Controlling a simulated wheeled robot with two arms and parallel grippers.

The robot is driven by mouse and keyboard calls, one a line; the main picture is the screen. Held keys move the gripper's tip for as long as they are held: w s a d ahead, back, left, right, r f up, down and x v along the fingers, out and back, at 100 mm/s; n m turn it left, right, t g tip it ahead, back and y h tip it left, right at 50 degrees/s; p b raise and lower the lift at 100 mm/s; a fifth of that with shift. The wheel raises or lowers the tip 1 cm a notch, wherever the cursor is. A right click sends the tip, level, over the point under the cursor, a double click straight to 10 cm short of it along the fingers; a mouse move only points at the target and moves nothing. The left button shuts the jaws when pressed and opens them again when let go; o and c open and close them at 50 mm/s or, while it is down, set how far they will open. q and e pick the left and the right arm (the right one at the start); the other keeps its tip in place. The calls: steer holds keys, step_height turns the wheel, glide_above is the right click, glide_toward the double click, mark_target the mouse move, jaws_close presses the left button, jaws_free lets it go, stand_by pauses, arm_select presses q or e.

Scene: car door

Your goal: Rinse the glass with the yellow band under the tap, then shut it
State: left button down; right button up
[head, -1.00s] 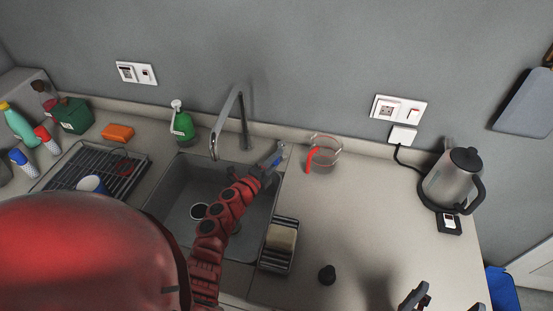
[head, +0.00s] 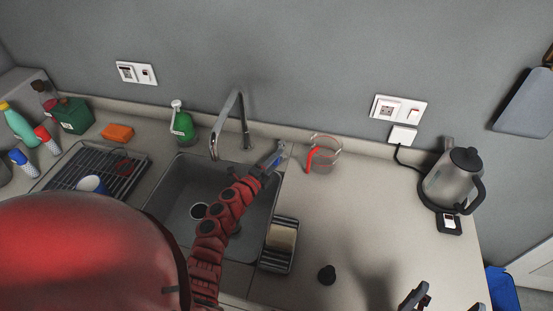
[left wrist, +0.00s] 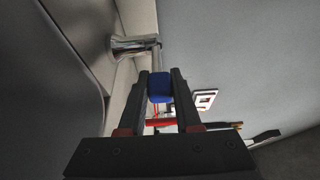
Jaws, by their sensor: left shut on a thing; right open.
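The tap (head: 240,120) stands behind the sink (head: 190,172); I see no stream from its spout. My left gripper (head: 274,157) is at the sink's back right corner, right of the tap. In the left wrist view its fingers (left wrist: 160,82) are shut on a small blue piece (left wrist: 160,90), which looks like the tip of a lever by a chrome fitting (left wrist: 132,45). I cannot make out a glass with a yellow band. My right gripper (head: 445,300) is open and empty at the lower right edge, partly cut off.
A clear jug with a red handle (head: 313,157) stands right of the sink. A sponge holder (head: 276,260), black stopper (head: 327,274) and kettle (head: 452,182) are on the counter. A drying rack (head: 62,172) is left. My red arm hides the lower left.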

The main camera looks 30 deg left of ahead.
arm_select(q)
steer(key=shift+w+d+n+y+b, duration=0.1)
steer(key=shift+d+n+y+b, duration=0.3)
steer(key=shift+y, duration=0.3)
steer(key=shift+d+n+y, duration=0.1)
steer(key=shift+n+y, duration=0.3)
steer(key=shift+y, duration=0.2)
steer(key=c, duration=0.6)
jaws_free()
steer(key=s+b, duration=0.1)
steer(key=s, duration=1.6)
steer(key=shift+s+b, duration=0.15)
steer(key=shift+b, duration=0.2)
